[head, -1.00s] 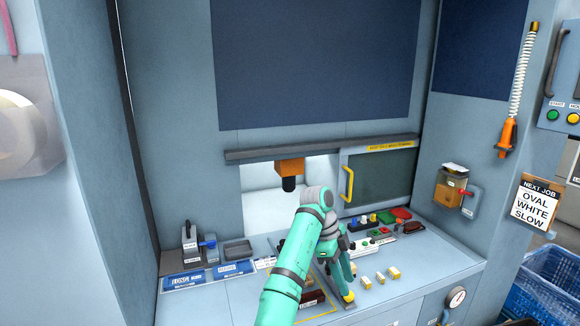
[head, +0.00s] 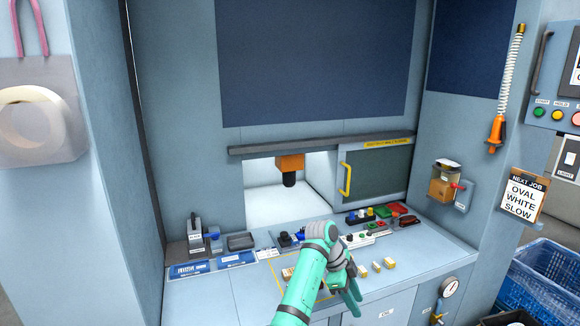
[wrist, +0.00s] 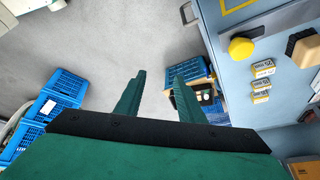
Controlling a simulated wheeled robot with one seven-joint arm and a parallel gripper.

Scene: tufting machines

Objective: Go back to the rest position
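My turquoise arm reaches up from the bottom of the head view, and my gripper (head: 353,300) points down at the front edge of the machine's bench (head: 215,290). In the wrist view my gripper (wrist: 159,76) has its two green fingers apart with nothing between them. Grey floor (wrist: 110,40) shows beyond the fingertips, so they seem to be out past the bench edge. My arm hides part of the yellow-outlined area on the bench.
Small yellow-and-white boxes (head: 377,267) stand just right of my gripper. A row of switches and coloured parts (head: 365,238) lies behind. A yellow round knob (wrist: 241,48) shows in the wrist view. Blue crates (head: 543,280) stand on the floor at right.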

